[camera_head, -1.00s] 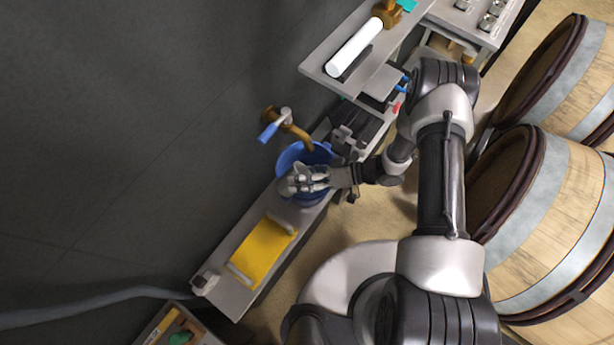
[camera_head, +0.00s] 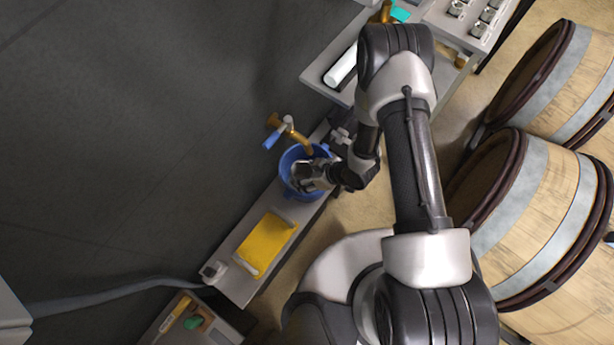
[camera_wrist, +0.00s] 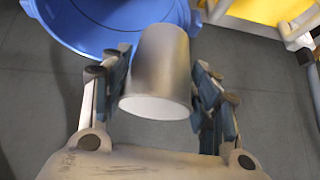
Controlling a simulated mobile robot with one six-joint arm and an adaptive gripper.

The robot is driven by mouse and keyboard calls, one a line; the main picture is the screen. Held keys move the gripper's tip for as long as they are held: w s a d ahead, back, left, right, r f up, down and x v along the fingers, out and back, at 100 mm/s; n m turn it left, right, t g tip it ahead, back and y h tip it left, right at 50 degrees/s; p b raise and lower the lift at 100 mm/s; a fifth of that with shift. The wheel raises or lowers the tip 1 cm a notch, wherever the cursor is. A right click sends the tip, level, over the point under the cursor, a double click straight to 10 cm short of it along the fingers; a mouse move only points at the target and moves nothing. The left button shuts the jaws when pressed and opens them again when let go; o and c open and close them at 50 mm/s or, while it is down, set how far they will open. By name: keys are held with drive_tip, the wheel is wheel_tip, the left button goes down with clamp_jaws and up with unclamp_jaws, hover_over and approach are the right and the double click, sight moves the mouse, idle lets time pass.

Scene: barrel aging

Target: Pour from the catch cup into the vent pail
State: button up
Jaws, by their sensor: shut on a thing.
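The catch cup (camera_wrist: 162,75) is a grey metal cup with a pale rim, seen between my gripper's two fingers in the wrist view. My gripper (camera_wrist: 158,95) is shut on it. The cup is tilted in the wrist view, and its contents cannot be made out. The vent pail (camera_wrist: 110,42) is a blue round pail just beyond the cup. In the head view the pail (camera_head: 287,168) stands on the grey bench under a brass tap, and my gripper (camera_head: 305,176) is over its right part. The cup is mostly hidden there by my gripper.
A white cylinder (camera_head: 340,68) lies on the upper shelf.

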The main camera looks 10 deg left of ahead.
drive_tip(key=shift+w+d+n+t+h, duration=0.1)
drive_tip(key=shift+w+n+t+h, duration=0.15)
drive_tip(key=shift+t+h, duration=0.4)
drive_tip(key=shift+r+p, duration=0.8)
drive_tip(key=shift+r, duration=0.7)
